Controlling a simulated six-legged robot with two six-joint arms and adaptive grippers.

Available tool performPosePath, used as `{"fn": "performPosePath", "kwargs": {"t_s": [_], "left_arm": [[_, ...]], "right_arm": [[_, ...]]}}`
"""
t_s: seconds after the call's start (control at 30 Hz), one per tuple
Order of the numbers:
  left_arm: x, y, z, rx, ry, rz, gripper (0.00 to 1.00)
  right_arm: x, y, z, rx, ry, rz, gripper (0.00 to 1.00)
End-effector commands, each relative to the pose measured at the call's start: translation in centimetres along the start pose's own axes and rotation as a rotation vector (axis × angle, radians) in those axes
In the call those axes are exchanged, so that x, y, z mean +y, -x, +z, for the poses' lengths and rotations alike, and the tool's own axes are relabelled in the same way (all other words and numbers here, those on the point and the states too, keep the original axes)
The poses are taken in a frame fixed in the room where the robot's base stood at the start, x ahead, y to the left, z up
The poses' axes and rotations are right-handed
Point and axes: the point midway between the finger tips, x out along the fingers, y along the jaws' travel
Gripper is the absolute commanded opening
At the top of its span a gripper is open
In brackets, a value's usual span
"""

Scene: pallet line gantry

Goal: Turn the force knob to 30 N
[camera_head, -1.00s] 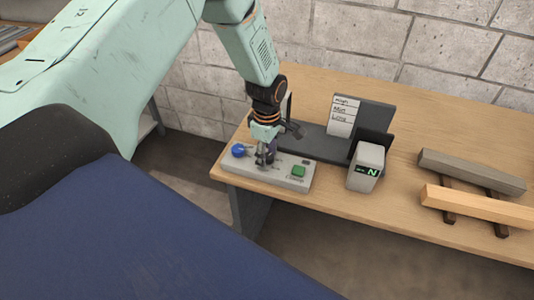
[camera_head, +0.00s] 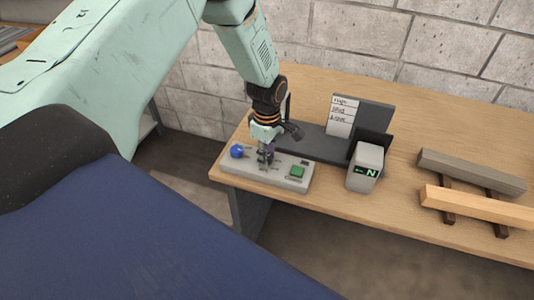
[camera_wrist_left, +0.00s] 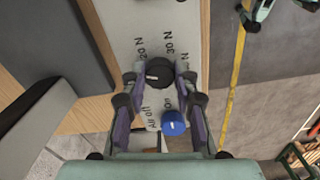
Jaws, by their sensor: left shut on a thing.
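The pale grey control panel (camera_head: 240,175) sits at the table's front left corner. It carries a blue knob (camera_head: 237,151), a green button (camera_head: 297,172) and the black force knob (camera_wrist_left: 159,72), which shows in the left wrist view. Labels "20 N" and "30 N" are printed beyond this knob, with other labels nearer, partly hidden. My left gripper (camera_wrist_left: 158,78) is shut on the force knob, a fingertip on each side. In the head view my left gripper (camera_head: 266,157) hides the knob. A small pale mark shows on the knob; its exact pointing is unclear. My right gripper is not in view.
A grey box with a green "N" display (camera_head: 366,172) stands right of the panel; its digits are too small to read. Behind is a dark fixture (camera_head: 374,115) with a written card (camera_head: 341,116). Two beams (camera_head: 470,172) lie on dark supports at right.

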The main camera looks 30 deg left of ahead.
Motion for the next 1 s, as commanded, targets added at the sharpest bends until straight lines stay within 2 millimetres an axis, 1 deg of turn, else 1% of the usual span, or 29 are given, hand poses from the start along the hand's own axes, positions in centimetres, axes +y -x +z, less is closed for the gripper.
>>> {"fn": "performPosePath", "kwargs": {"t_s": [0.27,0.5,1.0], "left_arm": [[-0.1,0.1,0.0,0.000,-0.186,-0.003,0.00],[-0.1,0.1,0.0,0.000,-0.412,-0.002,0.00],[-0.1,-0.1,0.0,-0.001,-0.888,-0.002,0.00]], "right_arm": [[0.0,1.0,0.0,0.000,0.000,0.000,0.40],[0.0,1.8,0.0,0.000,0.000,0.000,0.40],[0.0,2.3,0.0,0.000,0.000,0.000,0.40]]}}
